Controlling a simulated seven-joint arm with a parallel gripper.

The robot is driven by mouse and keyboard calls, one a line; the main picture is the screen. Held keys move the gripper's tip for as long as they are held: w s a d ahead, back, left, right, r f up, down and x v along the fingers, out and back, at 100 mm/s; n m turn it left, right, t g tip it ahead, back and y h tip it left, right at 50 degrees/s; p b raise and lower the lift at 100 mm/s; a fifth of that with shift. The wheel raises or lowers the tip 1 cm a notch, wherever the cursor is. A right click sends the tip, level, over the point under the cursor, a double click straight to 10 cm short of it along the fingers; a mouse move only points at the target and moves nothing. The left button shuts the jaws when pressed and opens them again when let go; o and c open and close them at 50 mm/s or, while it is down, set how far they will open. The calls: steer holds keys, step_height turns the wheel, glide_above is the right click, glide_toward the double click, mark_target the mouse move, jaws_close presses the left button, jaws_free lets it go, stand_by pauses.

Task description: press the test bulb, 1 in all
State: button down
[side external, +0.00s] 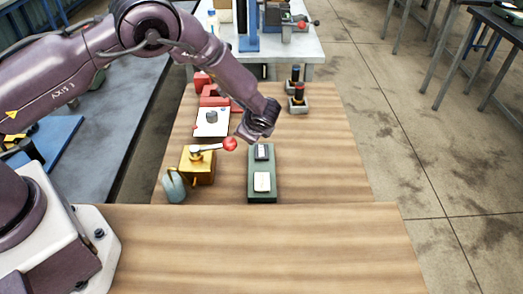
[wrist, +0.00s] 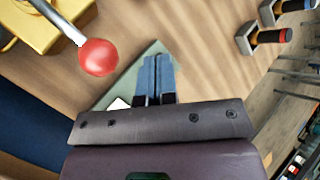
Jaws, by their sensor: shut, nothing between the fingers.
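No part is clearly recognisable as the test bulb. A red ball (side external: 230,144) sits on the end of a metal lever over a yellow box (side external: 203,170). The ball (wrist: 99,57) and box (wrist: 28,26) also show at the upper left of the wrist view. My gripper (wrist: 158,60) has its blue-grey fingers shut together and empty, to the right of the ball and over a green base (wrist: 110,90). The side view shows the base (side external: 262,198) with a pale pad (side external: 262,182) and a dark part at its far end. Whether the fingers touch the base cannot be told.
A teal vessel (side external: 174,187) stands left of the yellow box. A white plate with a grey cylinder (side external: 211,117) and red blocks (side external: 204,82) lie behind. Two dark-topped posts (side external: 298,99) stand at the back right. The wooden table's (side external: 330,170) right side is clear.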

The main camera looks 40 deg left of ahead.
mark_target(260, 152)
steer(key=w, duration=0.1)
steer(key=w+r+m+t, duration=0.1)
steer(key=w, duration=0.1)
steer(key=shift+w+d+r+m+t, duration=0.2)
steer(key=shift+d+r+m+t, duration=0.1)
steer(key=shift+d, duration=0.05)
steer(key=shift+f, duration=0.1)
steer(key=shift+f, duration=4.3)
steer(key=shift+f, duration=0.1)
steer(key=shift+f, duration=0.3)
steer(key=shift+f, duration=0.45)
steer(key=shift+r, duration=0.85)
